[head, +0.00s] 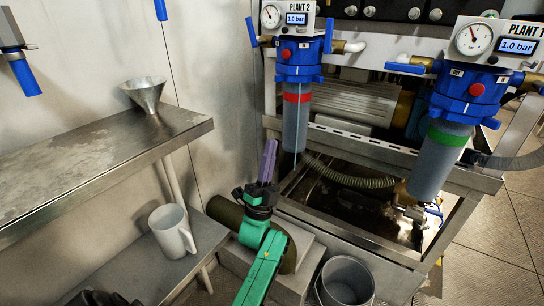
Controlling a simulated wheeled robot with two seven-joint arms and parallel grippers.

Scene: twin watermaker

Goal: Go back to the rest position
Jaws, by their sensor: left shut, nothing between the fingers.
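My left gripper (268,163) is at the centre of the head view, at the end of a green arm link that rises from the bottom edge. Its purple fingers are together, point upward and hold nothing. It stands to the left of the Plant 2 filter housing (296,125), apart from it in the picture; the depth between them is hard to tell. My right gripper is not in view.
A steel shelf (90,165) with a funnel (146,94) is at left; a grey mug (172,230) stands on a lower shelf. A bucket (346,283) stands at bottom centre. The Plant 1 housing (440,160) is at right. Floor (490,260) shows clear at lower right.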

